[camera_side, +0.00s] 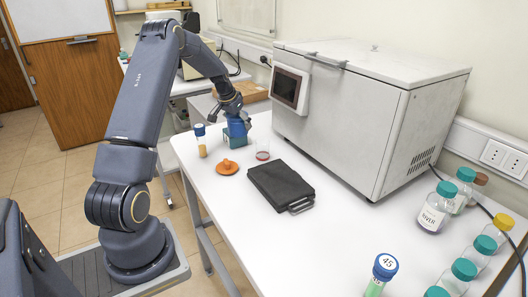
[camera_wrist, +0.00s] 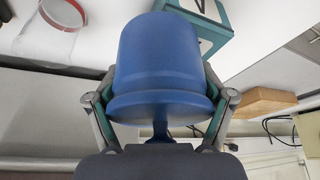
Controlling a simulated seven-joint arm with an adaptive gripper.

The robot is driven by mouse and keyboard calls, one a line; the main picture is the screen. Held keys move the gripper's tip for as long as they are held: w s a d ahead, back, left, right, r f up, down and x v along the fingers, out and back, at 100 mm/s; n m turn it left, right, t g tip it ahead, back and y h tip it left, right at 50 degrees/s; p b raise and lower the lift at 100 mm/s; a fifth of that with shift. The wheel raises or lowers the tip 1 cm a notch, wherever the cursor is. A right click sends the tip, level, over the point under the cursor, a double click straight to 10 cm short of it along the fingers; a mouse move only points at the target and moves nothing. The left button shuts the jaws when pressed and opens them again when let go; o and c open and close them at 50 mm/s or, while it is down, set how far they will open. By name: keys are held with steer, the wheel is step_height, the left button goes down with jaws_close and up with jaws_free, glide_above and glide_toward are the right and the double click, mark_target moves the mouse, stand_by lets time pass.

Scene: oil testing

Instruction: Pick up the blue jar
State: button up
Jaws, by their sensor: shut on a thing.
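The blue jar (camera_side: 237,128) is at the far end of the white table in the side view, just above or against a teal block-like stand (camera_side: 234,141). I cannot tell whether the jar touches the stand. In the wrist view the blue jar (camera_wrist: 160,60) fills the middle, between the two fingers. My gripper (camera_side: 236,117) reaches down over the jar and is shut on it, one finger on each side. The teal stand (camera_wrist: 212,28) shows partly behind the jar in the wrist view; the rest is hidden.
A blue-capped vial (camera_side: 201,143) stands left of the jar. An orange lid (camera_side: 228,168), a shallow dish (camera_side: 262,151) and a black flat case (camera_side: 280,186) lie nearby. A large white machine (camera_side: 355,115) stands to the right. Several capped bottles line the near right edge.

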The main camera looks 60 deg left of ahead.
steer(key=shift+f, duration=0.1)
steer(key=shift+r, duration=0.6)
steer(key=c, duration=0.3)
steer(key=v, duration=0.5)
steer(key=d+v, duration=0.1)
steer(key=v, duration=0.2)
steer(key=shift+s+d+f, duration=0.1)
steer(key=shift+s+d, duration=0.05)
steer(key=shift+s, duration=0.1)
steer(key=shift+c, duration=0.2)
steer(key=s+d+r, duration=0.3)
steer(key=s+r, duration=0.2)
steer(key=s, duration=0.2)
steer(key=w+a+f, duration=0.1)
steer(key=w, duration=0.1)
steer(key=w+a+f, duration=0.1)
steer(key=w+a, duration=0.1)
steer(key=w+a+f, duration=0.2)
steer(key=shift+w+a, duration=0.2)
steer(key=shift+w, duration=0.1)
steer(key=w+f, duration=0.1)
steer(key=a+f, duration=0.1)
steer(key=w+a+f, duration=0.1)
steer(key=f, duration=0.1)
steer(key=shift+w+f, duration=0.1)
steer(key=shift+w, duration=0.25)
steer(key=shift+w+a+f, duration=0.45)
steer(key=shift+w+f, duration=0.05)
steer(key=shift+f, duration=1.7)
